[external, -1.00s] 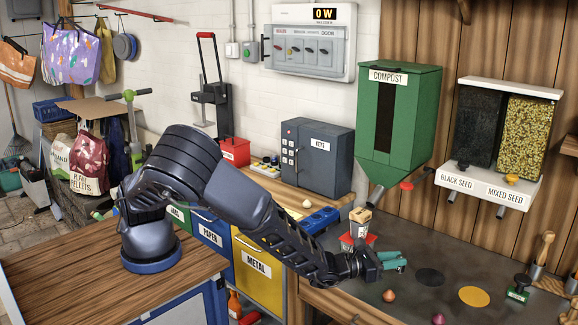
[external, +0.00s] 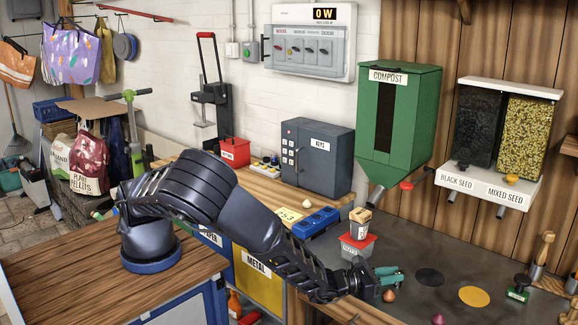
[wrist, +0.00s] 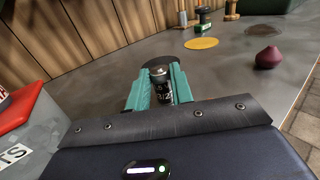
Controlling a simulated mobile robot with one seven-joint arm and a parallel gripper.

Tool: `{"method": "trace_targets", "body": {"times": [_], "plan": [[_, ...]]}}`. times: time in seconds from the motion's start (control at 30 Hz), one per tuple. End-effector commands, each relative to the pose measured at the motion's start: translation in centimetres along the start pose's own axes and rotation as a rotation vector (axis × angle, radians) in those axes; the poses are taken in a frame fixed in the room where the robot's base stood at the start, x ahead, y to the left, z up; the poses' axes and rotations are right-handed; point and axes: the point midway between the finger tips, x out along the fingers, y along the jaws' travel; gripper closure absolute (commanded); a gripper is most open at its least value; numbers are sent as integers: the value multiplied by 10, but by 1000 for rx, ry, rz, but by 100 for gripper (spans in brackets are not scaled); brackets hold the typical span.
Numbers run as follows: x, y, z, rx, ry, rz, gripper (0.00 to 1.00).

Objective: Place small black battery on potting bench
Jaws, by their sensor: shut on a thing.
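My gripper (external: 390,275) has teal fingers and is low over the front part of the grey potting bench (external: 455,258). In the wrist view, the gripper (wrist: 158,78) is shut on the small black battery (wrist: 162,92), a dark cylinder with a pale metal top and white lettering. The battery stands roughly upright between the fingers. Its lower end is hidden, so I cannot tell whether it touches the bench top (wrist: 105,85). I cannot make the battery out in the external view.
A black disc (external: 429,277) and a yellow disc (external: 474,296) lie right of my gripper. A brown pointed piece (external: 389,296) is just in front, a maroon one (external: 438,319) nearer the front edge. A grey box with a red lid (external: 357,247) stands behind left.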

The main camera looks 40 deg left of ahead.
Motion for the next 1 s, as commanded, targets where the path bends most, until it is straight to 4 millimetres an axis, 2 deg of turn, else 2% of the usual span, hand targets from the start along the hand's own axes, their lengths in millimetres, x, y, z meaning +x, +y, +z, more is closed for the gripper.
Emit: {"method": "trace_targets", "body": {"times": [0.4,0.43,0.53,0.83,1.0], "plan": [[-2,1,-15,2,12,1,100],[-2,1,-16,3,14,1,74],[-2,1,-16,4,16,1,56],[-3,3,-16,5,18,3,56],[-3,3,-8,5,18,4,56]]}}
